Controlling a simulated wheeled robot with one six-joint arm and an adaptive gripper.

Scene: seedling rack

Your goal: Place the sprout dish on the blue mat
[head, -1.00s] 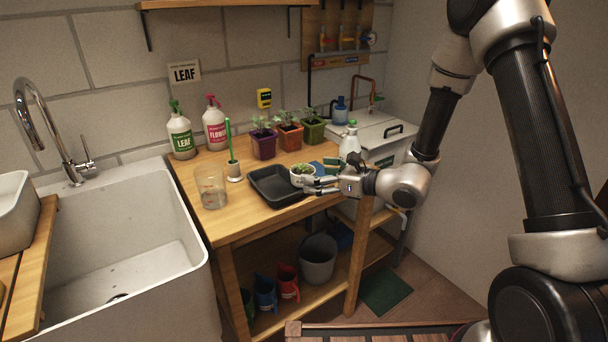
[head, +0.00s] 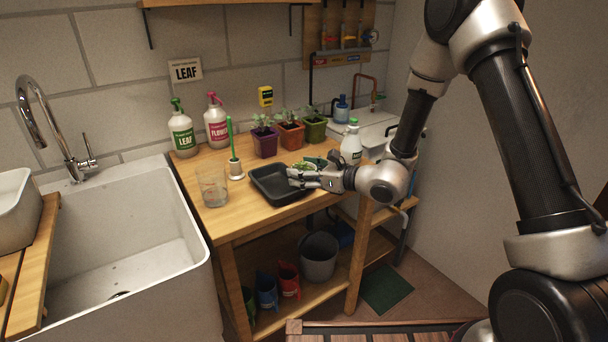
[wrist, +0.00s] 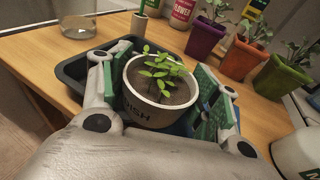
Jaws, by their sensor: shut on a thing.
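The sprout dish (wrist: 147,108) is a round white pot with dark lettering, soil and green sprouts, upright in the wrist view. My gripper (wrist: 156,84) is shut on it, with a green-padded finger on each side. In the head view my gripper (head: 304,177) reaches in from the right over the bench and hides most of the dish; the sprouts (head: 303,166) show behind it. A small patch of the blue mat (wrist: 181,126) shows beside the dish, between it and the right finger. Most of the mat is hidden. I cannot tell whether the dish touches it.
A black tray (head: 266,188) lies close on the left. Potted seedlings in purple (head: 265,146), orange (head: 290,137) and green (head: 314,130) stand behind. A white spray bottle (head: 351,147) stands close on the right. A glass beaker (head: 213,187) is further left.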

